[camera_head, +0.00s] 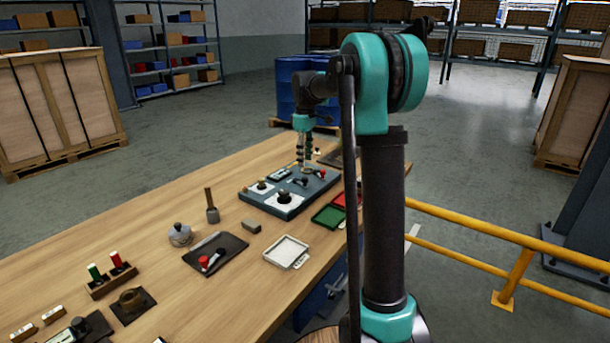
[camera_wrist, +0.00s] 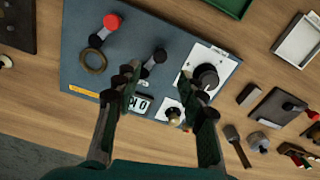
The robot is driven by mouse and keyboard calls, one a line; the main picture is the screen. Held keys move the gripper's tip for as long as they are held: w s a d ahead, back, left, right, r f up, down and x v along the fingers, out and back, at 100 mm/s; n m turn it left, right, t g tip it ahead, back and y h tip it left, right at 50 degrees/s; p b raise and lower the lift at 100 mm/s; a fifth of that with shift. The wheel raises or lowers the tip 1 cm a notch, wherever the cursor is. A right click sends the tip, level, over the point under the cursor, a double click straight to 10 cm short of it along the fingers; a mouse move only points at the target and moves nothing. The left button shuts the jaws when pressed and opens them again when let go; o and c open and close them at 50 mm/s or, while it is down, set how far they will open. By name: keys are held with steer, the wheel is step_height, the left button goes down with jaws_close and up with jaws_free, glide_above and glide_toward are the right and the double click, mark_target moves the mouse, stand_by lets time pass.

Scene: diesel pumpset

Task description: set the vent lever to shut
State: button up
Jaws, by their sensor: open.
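A blue-grey panel (camera_head: 252,189) lies on the wooden bench; it also fills much of the wrist view (camera_wrist: 75,70). It carries a short black lever (camera_wrist: 153,64) near its middle and a red-knobbed lever (camera_wrist: 109,24) beside a brass ring (camera_wrist: 94,60). No readable label tells me which is the vent lever. My gripper (camera_head: 304,163) is over the panel's far part. In the wrist view my gripper (camera_wrist: 156,82) is open and empty, its fingers spread either side of the black lever in the picture. Contact is not visible.
The panel also has a black knob on a white plate (camera_wrist: 206,76), a small knob (camera_wrist: 173,115) and a display (camera_wrist: 139,103). Green (camera_head: 328,217) and white (camera_head: 287,251) trays lie nearby. A yellow rail (camera_head: 480,228) runs right of the bench.

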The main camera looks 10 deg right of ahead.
mark_target(305, 178)
step_height(305, 178, down, 7)
steer(key=shift+f, duration=0.1)
steer(key=shift+c, duration=0.4)
jaws_close()
